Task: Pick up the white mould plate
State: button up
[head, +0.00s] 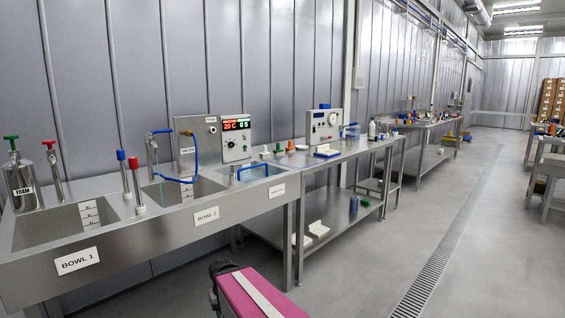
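I cannot tell for sure which thing is the white mould plate. A flat white piece with a blue edge (326,152) lies on the steel bench (345,150) in front of the white control box. Pale white blocks (318,229) lie on the bench's lower shelf. Small white pieces (265,155) also stand on the bench top near the sinks. All are too small to make out in detail.
At left is a steel sink unit with signs for bowl 1 (77,260) and bowl 2 (206,216). A blue bottle (353,204) stands on the lower shelf. The floor (370,270) right of the benches is clear, with a drain grate (430,270) along it.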

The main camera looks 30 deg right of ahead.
aim_at(323, 149)
jog(key=i+l, duration=0.1)
jog(key=l, duration=0.7)
jog(key=i+l, duration=0.15)
jog(key=l, duration=0.25)
jog(key=i+l, duration=0.1)
jog(key=l, duration=0.3)
jog(key=k+z, duration=0.05)
